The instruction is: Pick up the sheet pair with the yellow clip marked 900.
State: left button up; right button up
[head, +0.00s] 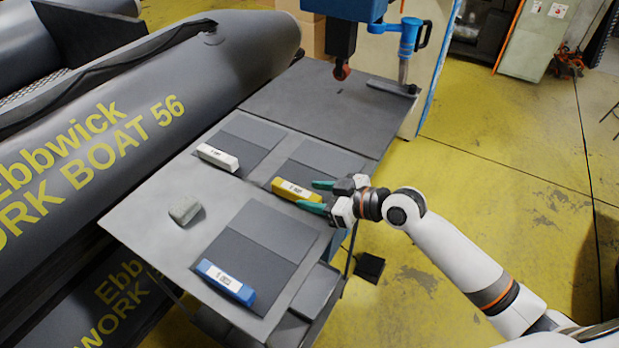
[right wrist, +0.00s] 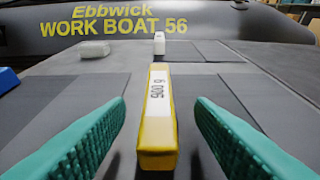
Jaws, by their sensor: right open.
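The yellow clip (head: 292,189) lies on the near edge of a dark grey sheet pair (head: 325,160) on the grey table. In the right wrist view the yellow clip (right wrist: 157,120) carries a white label with sideways print that looks like 900 plus another character. My right gripper (head: 317,196) is open at the clip's right end. In the right wrist view its teal fingers (right wrist: 158,130) stand on either side of the clip, with gaps on both sides, and hold nothing. My left gripper is not in view.
A white clip (head: 218,157) and a blue clip (head: 226,281) lie on other dark sheets. A pale grey-green block (head: 184,211) sits at the table's left. The grey boat (head: 150,90) runs along the left side. A red-tipped blue device (head: 342,50) hangs over the far end.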

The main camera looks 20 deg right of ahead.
aim_at(306, 194)
jog(key=p+x, duration=0.1)
jog(key=x, duration=0.3)
jog(key=shift+w+a, duration=0.2)
jog(key=shift+a, duration=0.1)
jog(key=shift+d, duration=0.1)
jog(key=shift+c, duration=0.2)
grip_shut()
